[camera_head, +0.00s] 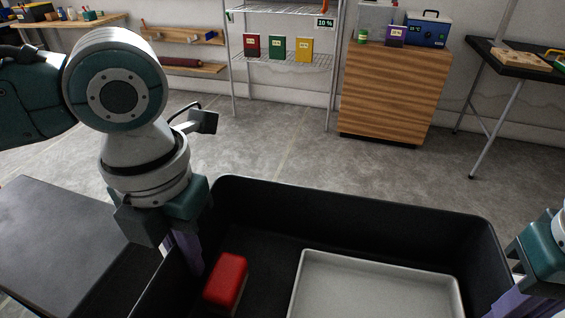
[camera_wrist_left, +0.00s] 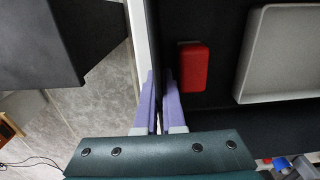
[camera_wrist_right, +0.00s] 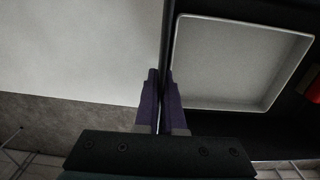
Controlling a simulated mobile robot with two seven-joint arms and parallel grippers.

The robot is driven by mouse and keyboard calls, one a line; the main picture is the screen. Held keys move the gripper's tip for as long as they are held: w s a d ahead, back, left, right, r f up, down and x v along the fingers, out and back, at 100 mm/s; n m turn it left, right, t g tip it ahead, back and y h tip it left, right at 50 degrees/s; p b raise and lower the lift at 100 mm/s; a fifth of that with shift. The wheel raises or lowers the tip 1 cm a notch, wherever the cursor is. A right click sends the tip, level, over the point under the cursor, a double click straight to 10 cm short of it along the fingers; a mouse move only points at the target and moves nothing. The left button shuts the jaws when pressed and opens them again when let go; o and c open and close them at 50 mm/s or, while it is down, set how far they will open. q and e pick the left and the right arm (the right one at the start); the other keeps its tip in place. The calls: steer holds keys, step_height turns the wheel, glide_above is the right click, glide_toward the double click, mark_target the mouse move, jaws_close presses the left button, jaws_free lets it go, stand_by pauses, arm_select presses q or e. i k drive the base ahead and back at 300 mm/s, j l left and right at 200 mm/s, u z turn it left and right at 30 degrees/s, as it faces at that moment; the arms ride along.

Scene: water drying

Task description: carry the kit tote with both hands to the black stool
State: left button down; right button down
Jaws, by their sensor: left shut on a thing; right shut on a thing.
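The kit tote (camera_head: 350,192) is a large, open black bin at the bottom of the head view. It holds a red block (camera_head: 227,280) and a shallow pale tray (camera_head: 375,285). My left gripper (camera_head: 188,258) is shut on the tote's left wall, which also shows between its fingers in the left wrist view (camera_wrist_left: 158,88). My right gripper (camera_head: 512,300) is shut on the opposite wall, seen in the right wrist view (camera_wrist_right: 161,85). A flat black top at the left, probably the black stool (camera_head: 55,235), stands beside the tote. The tote's underside is hidden.
A white surface (camera_wrist_right: 75,50) lies outside the tote on my right gripper's side. A wooden cabinet (camera_head: 390,95), a wire shelf (camera_head: 285,60) and a dark-topped table (camera_head: 515,62) stand along the far wall. Grey floor between is clear.

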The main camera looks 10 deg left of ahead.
mark_target(35, 228)
steer(key=i+j+u, duration=0.2)
steer(key=u, duration=0.3)
steer(key=i+j+u, duration=0.25)
steer(key=u, duration=0.25)
steer(key=i+j+u, duration=0.15)
steer(key=u, duration=0.3)
steer(key=i+u, duration=0.5)
steer(key=i+l+u, duration=0.1)
steer(key=u, duration=0.4)
steer(key=i, duration=0.05)
